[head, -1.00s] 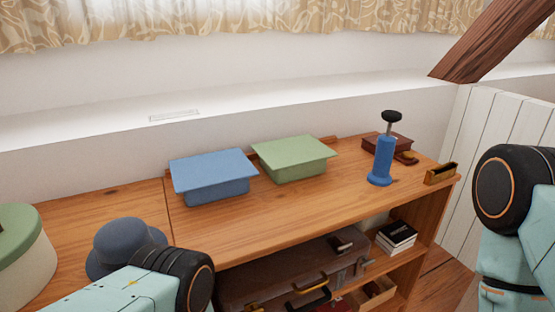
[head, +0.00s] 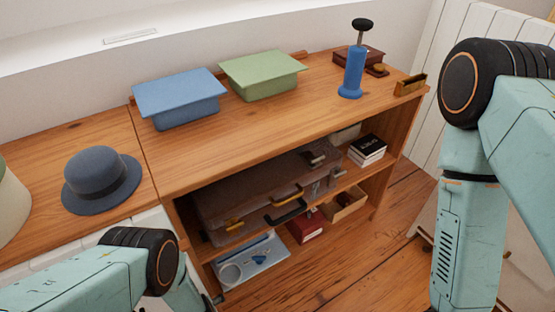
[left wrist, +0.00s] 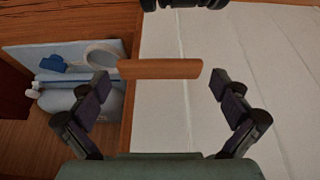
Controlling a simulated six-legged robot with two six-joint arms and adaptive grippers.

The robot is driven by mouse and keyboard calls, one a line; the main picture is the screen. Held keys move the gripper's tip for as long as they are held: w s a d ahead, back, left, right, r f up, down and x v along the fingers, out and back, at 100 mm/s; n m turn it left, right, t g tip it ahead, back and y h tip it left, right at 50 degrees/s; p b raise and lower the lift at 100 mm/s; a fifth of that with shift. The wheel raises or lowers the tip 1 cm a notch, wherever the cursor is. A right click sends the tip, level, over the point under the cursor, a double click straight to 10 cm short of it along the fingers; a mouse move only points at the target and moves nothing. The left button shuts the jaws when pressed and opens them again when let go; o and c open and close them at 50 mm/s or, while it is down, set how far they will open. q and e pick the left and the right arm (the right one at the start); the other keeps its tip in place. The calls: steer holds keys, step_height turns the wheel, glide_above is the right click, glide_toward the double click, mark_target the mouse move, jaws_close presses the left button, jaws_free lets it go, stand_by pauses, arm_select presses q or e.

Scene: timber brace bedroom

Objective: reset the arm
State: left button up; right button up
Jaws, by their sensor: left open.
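My left gripper (left wrist: 160,85) is open in the left wrist view, with its two dark fingers spread wide. A wooden bar like a handle (left wrist: 160,69) lies across the view between and beyond the fingertips, over a pale panelled front (left wrist: 210,35). I cannot tell how far it is from the fingers. In the head view my left arm (head: 130,265) comes in at the lower left, with its gripper not clearly visible. My right arm (head: 480,130) stands at the right, and its gripper is out of view.
A wooden shelf unit (head: 220,145) carries a blue box (head: 180,97), a green box (head: 263,74) and a blue pump-like object (head: 352,72). A grey hat (head: 101,181) sits at left. A suitcase (head: 255,190) and a blue tray (head: 265,262) fill lower shelves. Open floor (head: 340,275) lies in front.

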arm_select(q)
steer(key=shift+x, duration=0.9)
steer(key=shift+r, duration=0.15)
steer(key=shift+v, duration=5.6)
steer(key=shift+x, duration=5.55)
steer(key=shift+w+f, duration=0.15)
steer(key=shift+f, duration=0.4)
steer(key=g+y+b, duration=0.1)
steer(key=y+b, duration=0.1)
steer(key=b, duration=0.3)
steer(key=shift+m, duration=0.3)
steer(key=g+y+b, duration=0.1)
steer(key=y+b, duration=0.1)
steer(key=b, duration=0.1)
steer(key=shift+d+f+b, duration=0.1)
steer(key=shift+b, duration=0.2)
steer(key=shift+m+g+y+b, duration=0.3)
steer(key=shift+g+y+b, duration=0.1)
steer(key=shift+y+b, duration=0.15)
